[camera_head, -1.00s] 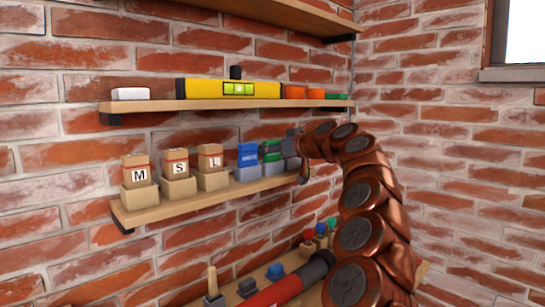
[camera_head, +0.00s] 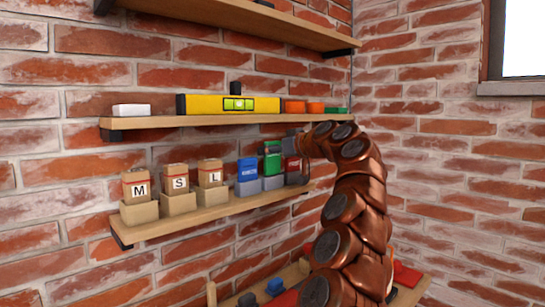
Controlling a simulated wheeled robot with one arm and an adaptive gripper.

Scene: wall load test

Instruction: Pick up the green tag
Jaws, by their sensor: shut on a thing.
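The green tag (camera_head: 271,160) is a small upright block on the middle shelf's right part. It stands higher than the blue tag (camera_head: 248,169) beside it, above its grey holder (camera_head: 273,183). My gripper (camera_head: 286,148) reaches in from the right and is shut on the green tag's upper part. The fingers are small and partly hidden, so the exact contact is unclear.
A red tag (camera_head: 291,164) stands close to the right, under my gripper. Three tan blocks marked M, S and L (camera_head: 175,182) stand to the left. The upper shelf (camera_head: 160,121) holds a yellow level (camera_head: 200,104) close above.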

